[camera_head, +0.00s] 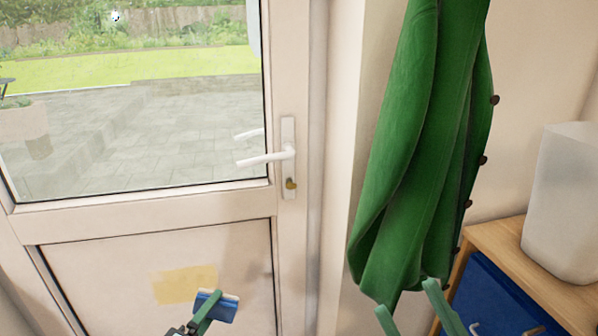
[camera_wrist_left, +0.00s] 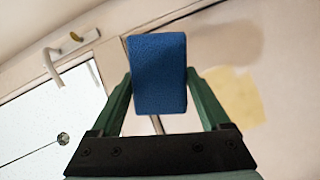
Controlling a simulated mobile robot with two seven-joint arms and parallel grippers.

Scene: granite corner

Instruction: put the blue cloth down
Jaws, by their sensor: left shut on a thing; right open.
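The blue cloth (camera_head: 222,308) is a small folded block with a paler strip along its top edge. It is in front of the lower door panel in the head view. My left gripper (camera_head: 208,304) is shut on it. In the left wrist view the cloth (camera_wrist_left: 158,73) sits between the two green fingers, clear of any surface I can make out. My right gripper (camera_head: 404,297) is at the bottom of the head view, its green fingers apart and empty, just below the hanging green coat.
A white door (camera_head: 150,222) with a glass pane and a lever handle (camera_head: 268,157) fills the left. A yellowish patch (camera_head: 178,287) marks its lower panel. A green coat (camera_head: 425,140) hangs at centre right. A white container (camera_head: 565,205) stands on a wooden top (camera_head: 492,240) above a blue box (camera_head: 495,300).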

